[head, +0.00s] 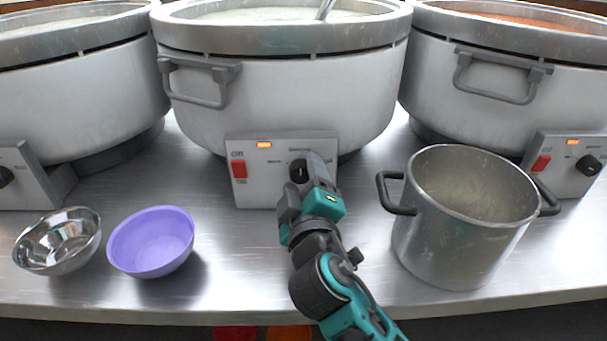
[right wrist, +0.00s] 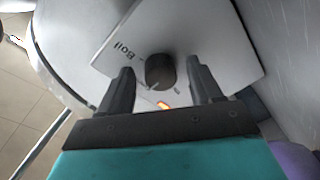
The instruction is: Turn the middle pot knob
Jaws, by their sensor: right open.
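The middle pot (head: 285,95) is a large white cooker with a grey rim. Its control panel (head: 262,190) has a red switch (head: 238,169), a lit orange lamp (head: 264,144) and a black knob (head: 298,171). My right gripper (head: 308,172) is at the panel, over the knob's right side in the head view. In the right wrist view the knob (right wrist: 160,72) sits between the two open fingers of the gripper (right wrist: 160,82), with a gap on each side. How deep the fingers reach around it is hard to tell. My left gripper is not in view.
A steel stockpot (head: 450,240) stands right of my arm. A purple bowl (head: 152,243) and a steel bowl (head: 57,242) stand to the left. Similar cookers flank the middle one, left (head: 80,90) and right (head: 500,110). The steel counter (head: 235,265) is clear between purple bowl and arm.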

